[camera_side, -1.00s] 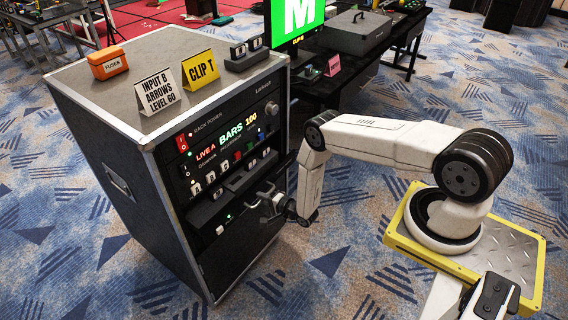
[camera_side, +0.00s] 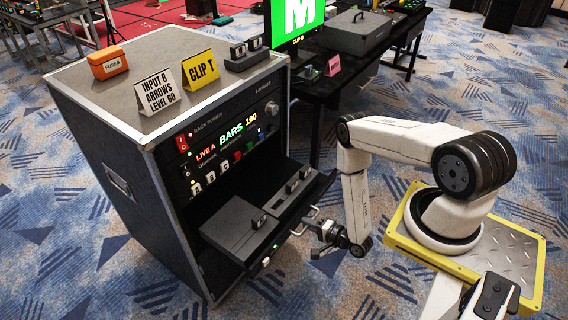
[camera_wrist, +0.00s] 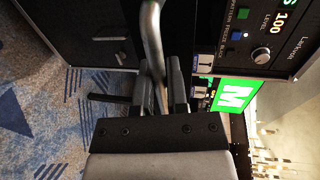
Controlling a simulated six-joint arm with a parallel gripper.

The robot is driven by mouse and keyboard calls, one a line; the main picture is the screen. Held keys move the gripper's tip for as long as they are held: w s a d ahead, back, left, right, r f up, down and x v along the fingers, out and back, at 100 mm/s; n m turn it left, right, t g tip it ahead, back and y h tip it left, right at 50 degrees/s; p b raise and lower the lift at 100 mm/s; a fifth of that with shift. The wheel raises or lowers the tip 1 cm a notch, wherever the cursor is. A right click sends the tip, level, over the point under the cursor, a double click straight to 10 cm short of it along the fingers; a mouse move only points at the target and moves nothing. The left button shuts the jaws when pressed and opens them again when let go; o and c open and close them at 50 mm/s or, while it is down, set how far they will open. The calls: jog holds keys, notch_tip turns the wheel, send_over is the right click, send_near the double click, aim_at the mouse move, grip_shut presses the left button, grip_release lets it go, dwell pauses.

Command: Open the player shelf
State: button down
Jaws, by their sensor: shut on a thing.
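The player shelf (camera_side: 232,258) is slid partway out of the black rack case (camera_side: 128,188). A dark grey player box (camera_side: 238,226) lies on its left part and small light-topped cartridges (camera_side: 297,181) stand in a holder on its right part. The shelf's metal bar handle (camera_side: 304,222) sticks out from its front edge. My gripper (camera_side: 318,228) is at the handle in the side view. In the wrist view my gripper (camera_wrist: 163,95) has its fingers shut around the handle bar (camera_wrist: 152,38). The exact finger contact is partly hidden.
Control panels with lit displays (camera_side: 231,133) sit above the shelf. On the case top are an orange fuse box (camera_side: 107,63), a white sign (camera_side: 158,91) and a yellow sign (camera_side: 201,69). A black table (camera_side: 345,80) stands behind. The carpet before the shelf is open.

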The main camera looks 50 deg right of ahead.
jog(key=shift+f+v, duration=0.2)
jog(key=shift+v, duration=0.8)
jog(key=shift+f+v, duration=0.2)
jog(key=shift+v, duration=0.8)
jog(key=shift+s, duration=0.15)
jog(key=c, duration=0.7)
grip_release()
jog(key=shift+s, duration=0.2)
jog(key=s+r, duration=0.4)
jog(key=r, duration=0.4)
jog(key=shift+s, duration=0.25)
